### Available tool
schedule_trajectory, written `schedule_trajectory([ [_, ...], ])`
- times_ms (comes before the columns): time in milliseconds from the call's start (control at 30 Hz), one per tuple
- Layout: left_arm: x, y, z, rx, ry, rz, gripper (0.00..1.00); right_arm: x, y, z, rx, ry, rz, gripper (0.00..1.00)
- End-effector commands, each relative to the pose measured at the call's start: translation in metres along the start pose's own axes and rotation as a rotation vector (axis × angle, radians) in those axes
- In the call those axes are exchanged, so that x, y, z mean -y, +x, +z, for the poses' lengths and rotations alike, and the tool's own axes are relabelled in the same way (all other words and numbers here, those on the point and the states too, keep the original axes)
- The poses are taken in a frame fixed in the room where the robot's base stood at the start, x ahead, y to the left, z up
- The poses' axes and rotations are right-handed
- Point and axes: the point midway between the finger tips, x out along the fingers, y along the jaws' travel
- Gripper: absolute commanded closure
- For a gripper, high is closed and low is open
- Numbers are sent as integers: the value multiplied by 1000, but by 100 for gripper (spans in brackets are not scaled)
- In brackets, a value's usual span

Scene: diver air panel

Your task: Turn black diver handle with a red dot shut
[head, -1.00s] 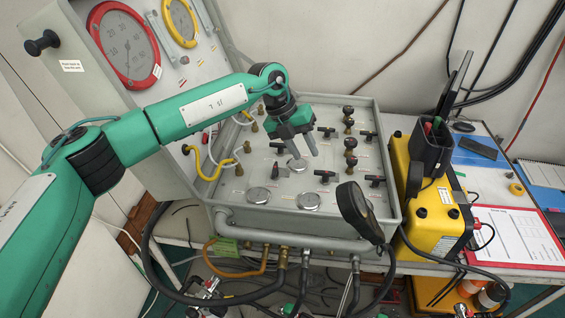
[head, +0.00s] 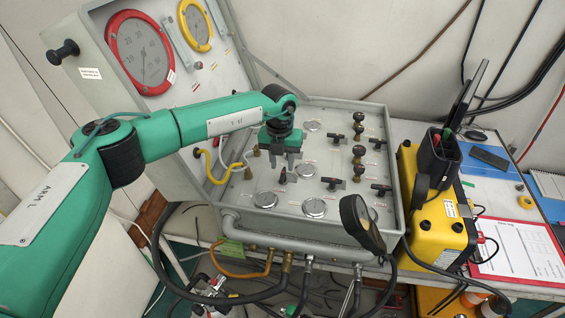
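The grey air panel (head: 240,212) has several black T-handles on its face. One dark handle (head: 283,177) stands at the left of the panel, just below my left gripper (head: 285,166). The gripper points down with its two fingers apart and nothing visible between them. I cannot tell whether the fingertips touch this handle. Other black handles stand at the middle (head: 333,184), at the lower right (head: 381,189) and at the back (head: 338,139). The red dot is too small to make out for certain on any handle. My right gripper is not in view.
Round silver discs (head: 314,208) and brown-black knobs (head: 358,154) stand on the panel. A yellow case (head: 437,230) stands right of the panel. A yellow hose (head: 207,165) curves at the left.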

Motion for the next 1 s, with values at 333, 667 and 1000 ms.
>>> schedule_trajectory([
  [333, 0, 28, 0, 0, -1, 0, 66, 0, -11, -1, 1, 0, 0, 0],
  [667, 0, 29, 0, 1, -1, 0, 85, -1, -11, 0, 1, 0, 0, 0],
  [1000, 0, 29, 0, 1, 9, 0, 100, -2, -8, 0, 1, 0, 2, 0],
])
